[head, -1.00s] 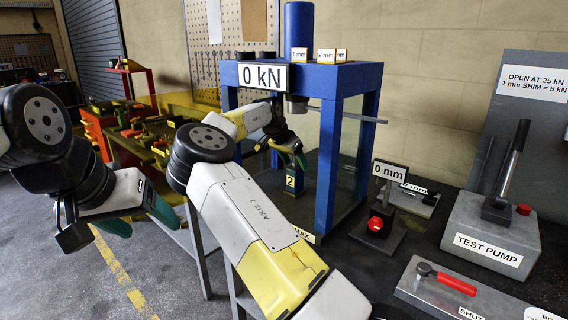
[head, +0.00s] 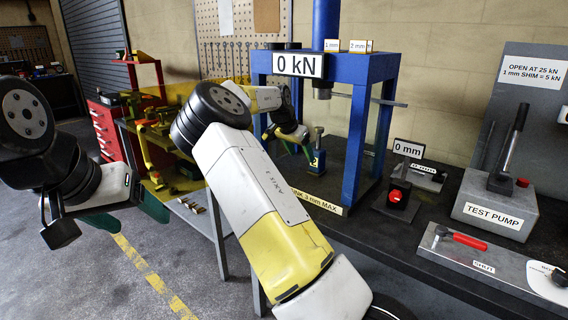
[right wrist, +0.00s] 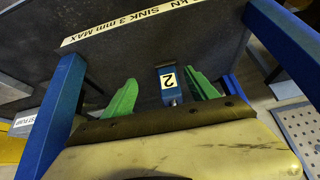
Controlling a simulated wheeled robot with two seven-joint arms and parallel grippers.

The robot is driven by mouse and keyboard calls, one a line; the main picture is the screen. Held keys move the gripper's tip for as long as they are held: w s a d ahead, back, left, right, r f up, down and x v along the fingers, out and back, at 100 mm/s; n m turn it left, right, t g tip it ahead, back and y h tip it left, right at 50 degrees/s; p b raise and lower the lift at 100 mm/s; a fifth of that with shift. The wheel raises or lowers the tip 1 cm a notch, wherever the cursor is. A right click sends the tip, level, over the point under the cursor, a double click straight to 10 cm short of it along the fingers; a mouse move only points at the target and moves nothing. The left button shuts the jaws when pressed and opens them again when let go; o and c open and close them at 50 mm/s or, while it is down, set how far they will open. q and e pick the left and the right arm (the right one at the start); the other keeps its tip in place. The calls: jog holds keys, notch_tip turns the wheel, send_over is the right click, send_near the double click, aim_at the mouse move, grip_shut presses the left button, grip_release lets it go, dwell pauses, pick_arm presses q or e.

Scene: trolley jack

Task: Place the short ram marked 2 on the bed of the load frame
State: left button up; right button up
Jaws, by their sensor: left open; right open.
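The short ram marked 2 (head: 317,160) is a small blue block with a thin stem on top. It stands upright on the dark bed of the blue load frame (head: 345,75), below the press head (head: 322,90). My right gripper (head: 297,140) is open just left of the ram in the head view. In the right wrist view the ram (right wrist: 168,80) shows between the spread green fingers (right wrist: 162,88), with a gap at each side. I cannot tell how deep between them it is. My left gripper (head: 125,220) is open and empty, away at the left over the floor.
A 0 mm gauge (head: 398,190) stands right of the frame. The test pump (head: 497,200) and a red-handled valve plate (head: 470,245) are farther right. Shims marked 1 mm and 2 mm lie on the frame's top beam. A cluttered lower bench (head: 170,180) is at the left.

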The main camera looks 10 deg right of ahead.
jog(key=s+d+y, duration=0.2)
jog(key=s+y, duration=0.3)
jog(key=s, duration=0.6)
jog(key=s+a+r+n+t, duration=0.1)
jog(key=s+a+r+n, duration=0.2)
jog(key=s, duration=0.7)
jog(key=s+a+r+n+y, duration=0.1)
jog(key=s+a+r+n, duration=0.3)
jog(key=s+a, duration=0.3)
jog(key=s+a+r+n+t+y, duration=0.1)
jog(key=s+a+r+n, duration=0.2)
jog(key=s, duration=1.1)
jog(key=shift+s+a+r+n+t, duration=0.2)
jog(key=shift+a+n+t, duration=0.1)
jog(key=shift+a+n, duration=0.6)
jog(key=shift+a, duration=0.1)
